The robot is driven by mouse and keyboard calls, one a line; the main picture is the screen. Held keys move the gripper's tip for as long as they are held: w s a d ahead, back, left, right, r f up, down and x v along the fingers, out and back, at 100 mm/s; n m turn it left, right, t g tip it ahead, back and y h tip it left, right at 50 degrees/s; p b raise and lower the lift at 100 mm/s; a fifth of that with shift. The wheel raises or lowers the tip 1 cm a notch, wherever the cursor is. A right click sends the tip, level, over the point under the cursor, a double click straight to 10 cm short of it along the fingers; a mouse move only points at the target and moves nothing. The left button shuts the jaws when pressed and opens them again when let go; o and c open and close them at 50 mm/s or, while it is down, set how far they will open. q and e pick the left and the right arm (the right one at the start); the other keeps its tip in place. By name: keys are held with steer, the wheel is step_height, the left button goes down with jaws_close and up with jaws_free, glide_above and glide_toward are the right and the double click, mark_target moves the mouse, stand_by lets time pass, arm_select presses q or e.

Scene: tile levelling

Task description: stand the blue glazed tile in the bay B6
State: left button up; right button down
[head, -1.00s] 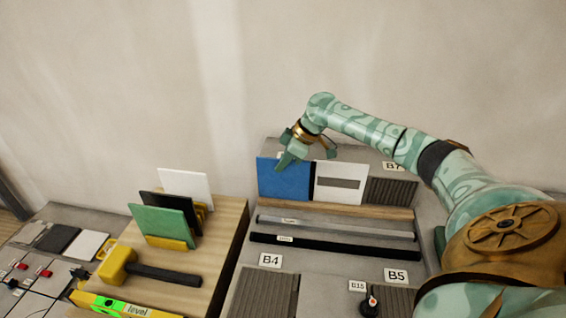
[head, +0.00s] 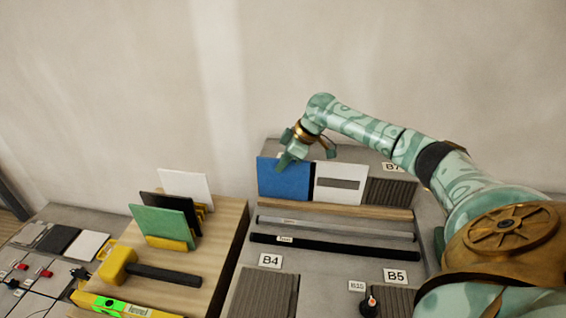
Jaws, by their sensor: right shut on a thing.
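The blue glazed tile (head: 284,182) stands upright at the left end of the back row on the grey sloped board, beside a white tile with a grey stripe (head: 340,184). My right gripper (head: 286,162) is at the top edge of the blue tile and is shut on it. The B6 label is not readable; the gripper and tile cover that spot, so I cannot tell how the tile sits in its bay. My left gripper is not in view.
A ribbed bay (head: 391,191) under the B7 label is bare. A wooden strip (head: 335,210) and two bars lie in front.

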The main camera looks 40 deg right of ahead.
stand_by(0.7)
steer(key=c, duration=1.7)
jaws_free()
steer(key=shift+c, duration=0.2)
steer(key=shift+o, duration=1.2)
steer(key=shift+s+r, duration=0.1)
steer(key=shift+r, duration=0.1)
steer(key=shift+d, duration=0.1)
